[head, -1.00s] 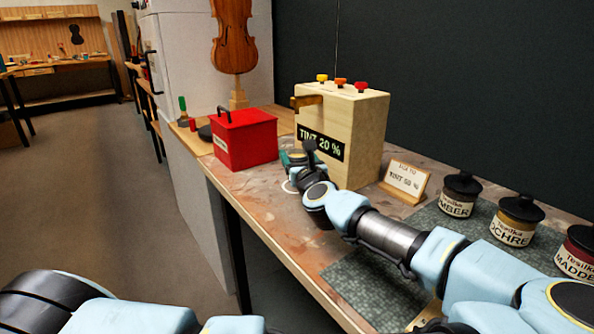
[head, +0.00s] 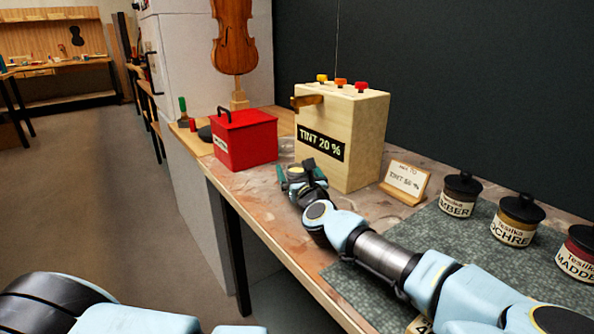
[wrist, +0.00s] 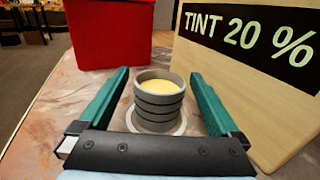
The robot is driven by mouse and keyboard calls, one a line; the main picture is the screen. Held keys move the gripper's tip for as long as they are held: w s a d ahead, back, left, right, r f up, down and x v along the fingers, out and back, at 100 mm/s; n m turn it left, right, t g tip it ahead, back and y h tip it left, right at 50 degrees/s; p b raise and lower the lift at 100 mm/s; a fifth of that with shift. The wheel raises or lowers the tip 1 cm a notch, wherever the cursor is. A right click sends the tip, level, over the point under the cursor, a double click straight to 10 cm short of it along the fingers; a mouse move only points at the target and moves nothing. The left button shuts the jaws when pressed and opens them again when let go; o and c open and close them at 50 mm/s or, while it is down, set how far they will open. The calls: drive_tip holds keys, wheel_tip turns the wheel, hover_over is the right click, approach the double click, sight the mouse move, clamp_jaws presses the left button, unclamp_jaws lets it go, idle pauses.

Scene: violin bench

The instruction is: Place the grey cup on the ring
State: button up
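The grey cup (wrist: 160,104) stands upright in the wrist view, ribbed and holding pale yellow liquid. A white ring (wrist: 181,127) shows on the table around its base, and the cup appears to stand on or within it. My gripper (wrist: 160,73) is open, with its green fingers on either side of the cup and a visible gap to each. In the head view my gripper (head: 301,174) is low over the bench in front of the wooden tint box, and the cup cannot be made out clearly there.
The wooden box marked TINT 20 % (head: 345,137) stands close by on the right, and a red box (head: 246,139) behind on the left. A small sign (head: 405,181) and lidded jars (head: 459,195) stand further right. The bench's front edge (head: 262,233) is near.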

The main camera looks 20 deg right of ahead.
sight(300, 175)
drive_tip(key=shift+r, duration=0.1)
drive_tip(key=shift+s, duration=0.15)
drive_tip(key=shift+s+a, duration=0.2)
drive_tip(key=shift+s, duration=1.05)
drive_tip(key=shift+s+b, duration=0.3)
drive_tip(key=shift+b, duration=0.25)
drive_tip(key=shift+s+a+b, duration=0.3)
drive_tip(key=shift+s+b, duration=0.1)
drive_tip(key=shift+s, duration=0.4)
drive_tip(key=shift+s+a+p, duration=0.25)
drive_tip(key=shift+s+p, duration=0.1)
drive_tip(key=shift+s, duration=0.8)
drive_tip(key=shift+s+a+p, duration=0.2)
drive_tip(key=shift+s+p, duration=0.1)
drive_tip(key=shift+s, duration=0.8)
drive_tip(key=shift+s+a+p, duration=0.25)
drive_tip(key=shift+s+p, duration=0.1)
drive_tip(key=shift+s, duration=0.8)
drive_tip(key=shift+r, duration=0.15)
